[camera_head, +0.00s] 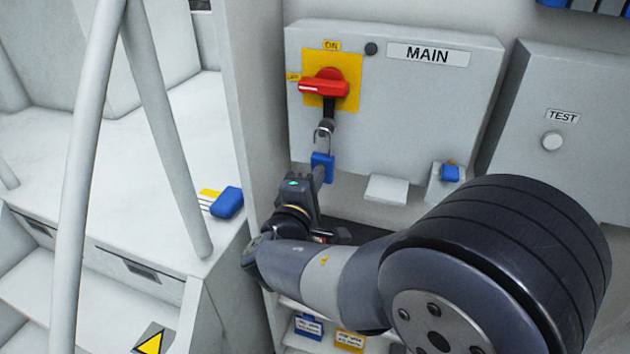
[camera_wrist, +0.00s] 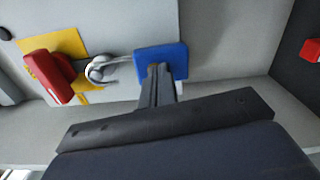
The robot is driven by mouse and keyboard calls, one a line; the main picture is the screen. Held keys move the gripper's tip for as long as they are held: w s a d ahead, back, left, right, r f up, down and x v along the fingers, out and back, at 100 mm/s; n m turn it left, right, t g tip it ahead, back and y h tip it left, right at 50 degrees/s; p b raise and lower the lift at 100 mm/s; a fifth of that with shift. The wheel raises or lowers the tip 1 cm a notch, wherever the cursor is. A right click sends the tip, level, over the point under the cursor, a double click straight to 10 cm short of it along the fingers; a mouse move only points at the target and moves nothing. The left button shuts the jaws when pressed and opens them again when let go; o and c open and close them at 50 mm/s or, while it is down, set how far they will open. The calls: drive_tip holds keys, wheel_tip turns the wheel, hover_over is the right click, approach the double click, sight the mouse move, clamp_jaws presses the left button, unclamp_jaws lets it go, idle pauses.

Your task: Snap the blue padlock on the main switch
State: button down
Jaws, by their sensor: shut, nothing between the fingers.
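The MAIN switch box (camera_head: 400,110) has a red handle (camera_head: 325,84) on a yellow plate, turned sideways. The handle also shows in the wrist view (camera_wrist: 48,77). The blue padlock (camera_head: 322,168) is below the handle, shackle upward, at the grey hasp loop (camera_head: 327,126). In the wrist view the padlock's blue body (camera_wrist: 162,60) is beside the loop (camera_wrist: 101,69), its shackle reaching the loop. I cannot tell whether the shackle is closed. My gripper (camera_head: 318,179) is shut and empty, its tips (camera_wrist: 156,74) against or just under the padlock body, which partly hides them.
A small holder with a blue item (camera_head: 450,173) and a white block (camera_head: 387,190) stand right of the padlock. The TEST panel (camera_head: 560,130) is further right. A blue and yellow object (camera_head: 227,202) lies on the white ledge at left, near grey rails (camera_head: 160,120).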

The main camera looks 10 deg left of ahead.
drive_tip(key=shift+w+d+b, duration=0.15)
drive_tip(key=shift+w+b, duration=0.15)
drive_tip(key=shift+w, duration=0.6)
idle(0.4)
drive_tip(key=s+a+b, duration=0.1)
drive_tip(key=s+b, duration=0.2)
drive_tip(key=s, duration=1)
drive_tip(key=shift+s, duration=0.3)
